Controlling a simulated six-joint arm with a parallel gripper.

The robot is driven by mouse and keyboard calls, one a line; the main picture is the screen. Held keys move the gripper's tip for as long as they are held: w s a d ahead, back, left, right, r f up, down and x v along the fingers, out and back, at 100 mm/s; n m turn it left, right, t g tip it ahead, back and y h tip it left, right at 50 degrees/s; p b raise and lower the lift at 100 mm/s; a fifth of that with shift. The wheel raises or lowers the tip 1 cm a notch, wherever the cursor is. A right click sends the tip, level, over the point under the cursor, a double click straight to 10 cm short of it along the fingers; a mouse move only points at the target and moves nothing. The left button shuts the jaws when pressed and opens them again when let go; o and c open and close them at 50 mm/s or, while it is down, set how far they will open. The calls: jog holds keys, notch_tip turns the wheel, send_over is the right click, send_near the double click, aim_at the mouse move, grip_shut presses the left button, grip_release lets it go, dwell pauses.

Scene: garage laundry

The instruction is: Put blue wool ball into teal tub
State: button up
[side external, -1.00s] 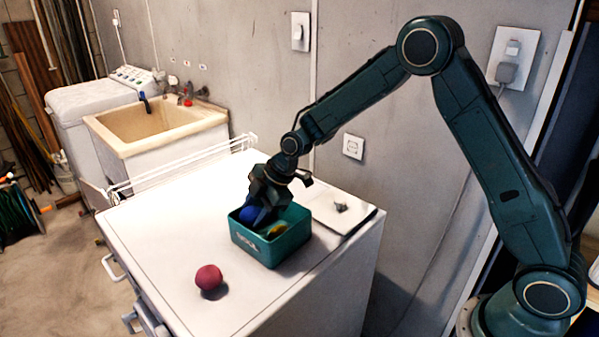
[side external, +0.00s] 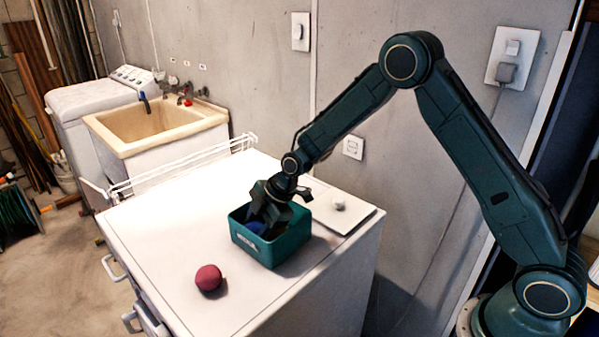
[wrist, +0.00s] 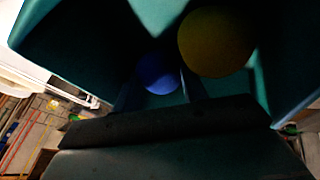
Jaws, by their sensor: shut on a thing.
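The teal tub (side external: 285,246) stands on the white worktop in the side view, and its walls fill much of the wrist view (wrist: 75,40). My gripper (side external: 262,222) reaches down inside the tub. It is shut on the blue wool ball (side external: 256,228), which is mostly hidden by the tub wall and the fingers. In the wrist view the blue ball (wrist: 157,73) sits between the fingers, low in the tub. A yellow ball (wrist: 216,42) is in the tub beside it, hidden in the side view.
A red ball (side external: 209,278) lies on the worktop (side external: 170,235) left of the tub. A pale flat board (side external: 352,214) with a small white object (side external: 339,203) lies right of the tub. A white wire rack (side external: 180,170) runs along the far-left edge.

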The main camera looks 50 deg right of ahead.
jog(key=o, duration=0.7)
jog(key=shift+r, duration=0.1)
jog(key=v, duration=1.2)
jog(key=shift+s+r, duration=0.1)
